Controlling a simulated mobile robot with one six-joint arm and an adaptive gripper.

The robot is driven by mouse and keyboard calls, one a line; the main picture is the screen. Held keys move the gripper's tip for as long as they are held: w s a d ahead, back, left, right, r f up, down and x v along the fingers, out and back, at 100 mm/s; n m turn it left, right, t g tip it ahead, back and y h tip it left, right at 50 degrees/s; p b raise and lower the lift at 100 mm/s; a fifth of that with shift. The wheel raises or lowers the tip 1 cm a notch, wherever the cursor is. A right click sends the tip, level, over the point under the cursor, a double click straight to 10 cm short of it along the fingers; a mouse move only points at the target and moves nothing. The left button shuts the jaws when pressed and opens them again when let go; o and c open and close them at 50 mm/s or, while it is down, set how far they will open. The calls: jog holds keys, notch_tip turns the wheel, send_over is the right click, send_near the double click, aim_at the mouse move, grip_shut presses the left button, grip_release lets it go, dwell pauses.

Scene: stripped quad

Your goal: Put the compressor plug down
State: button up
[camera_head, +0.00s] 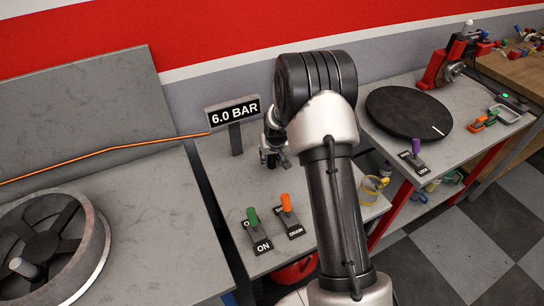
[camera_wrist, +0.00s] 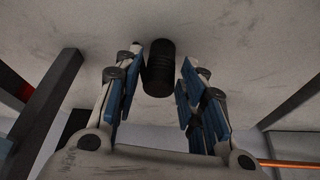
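The compressor plug (camera_wrist: 159,68), a dark ribbed cylinder, shows in the wrist view between the fingertips of my gripper (camera_wrist: 160,85). The fingers with blue pads stand apart, with the plug close to the left finger and a gap on the right. The plug is against the grey bench top (camera_wrist: 225,30); whether its end touches the bench cannot be told. In the head view my gripper (camera_head: 273,156) is low over the bench, beside the 6.0 BAR sign (camera_head: 234,114). The plug cannot be made out there.
A green switch (camera_head: 253,218) and an orange switch (camera_head: 287,204) stand on the bench nearer the front. An orange hose (camera_head: 110,149) runs left from the sign. A wheel (camera_head: 50,245) lies at left. A black turntable (camera_head: 409,112) is on the right bench.

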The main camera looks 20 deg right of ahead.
jog(key=shift+o, duration=0.5)
jog(key=shift+r, duration=0.15)
jog(key=s+a+r+p, duration=0.1)
jog(key=s+a+r, duration=0.2)
jog(key=s+r, duration=0.45)
jog(key=s+a+r+n+p, duration=0.1)
jog(key=s+a+r, duration=0.25)
jog(key=r, duration=0.75)
jog(key=s+a+r+p, duration=0.2)
jog(key=s+a+r, duration=0.1)
jog(key=s+r, duration=0.55)
jog(key=s+a+r, duration=0.2)
jog(key=s, duration=0.7)
jog(key=s+a+r+n+y, duration=0.1)
jog(key=s+a+r, duration=0.2)
jog(key=s, duration=0.6)
jog(key=shift+s+n, duration=0.15)
jog(key=shift+n, duration=0.15)
